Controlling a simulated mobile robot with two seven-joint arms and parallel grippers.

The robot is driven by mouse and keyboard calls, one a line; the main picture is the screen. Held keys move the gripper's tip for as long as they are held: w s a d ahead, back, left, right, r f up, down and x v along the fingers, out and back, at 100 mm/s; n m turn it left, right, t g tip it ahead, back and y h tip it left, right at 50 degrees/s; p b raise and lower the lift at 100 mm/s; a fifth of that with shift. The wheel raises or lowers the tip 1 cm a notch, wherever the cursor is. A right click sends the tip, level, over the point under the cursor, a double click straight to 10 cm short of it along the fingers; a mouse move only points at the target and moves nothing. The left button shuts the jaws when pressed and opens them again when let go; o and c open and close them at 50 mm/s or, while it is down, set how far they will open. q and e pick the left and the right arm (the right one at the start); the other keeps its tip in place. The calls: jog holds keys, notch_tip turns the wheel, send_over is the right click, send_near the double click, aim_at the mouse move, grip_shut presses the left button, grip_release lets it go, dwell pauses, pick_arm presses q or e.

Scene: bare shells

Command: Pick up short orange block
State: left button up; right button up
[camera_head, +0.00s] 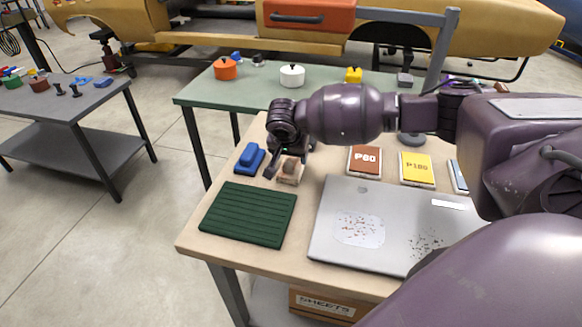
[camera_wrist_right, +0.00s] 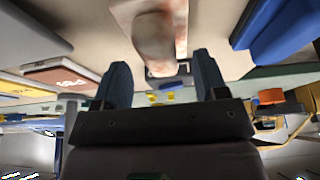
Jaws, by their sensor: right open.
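A short block with a brownish-orange top and a paler base (camera_head: 289,172) lies on the wooden table, beside a blue block (camera_head: 249,157). My right gripper (camera_head: 287,158) is just above the brownish block and partly hides it. In the right wrist view the brownish block (camera_wrist_right: 157,32) lies beyond the two open fingertips (camera_wrist_right: 163,75), roughly in line with the gap. Nothing is held between the fingers. The blue block also shows in the right wrist view (camera_wrist_right: 285,28). My left gripper is not in view.
A dark green ribbed mat (camera_head: 248,214) lies in front of the blocks. A grey metal panel (camera_head: 335,215) lies to the right. Sandpaper packs marked P80 (camera_head: 364,160) and P180 (camera_head: 416,169) lie behind the panel. A green table (camera_head: 210,98) with several round items stands beyond.

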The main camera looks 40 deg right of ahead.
aim_at(291, 159)
jog(key=shift+w+d+f, duration=0.15)
jog(key=shift+f, duration=0.4)
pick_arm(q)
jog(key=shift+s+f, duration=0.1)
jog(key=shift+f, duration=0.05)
pick_arm(e)
jog(key=c, duration=1.1)
jog(key=shift+o, duration=0.2)
jog(key=shift+r, duration=0.1)
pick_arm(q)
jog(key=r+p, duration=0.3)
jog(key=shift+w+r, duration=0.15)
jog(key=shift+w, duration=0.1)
pick_arm(e)
notch_tip(291, 159, up, 20)
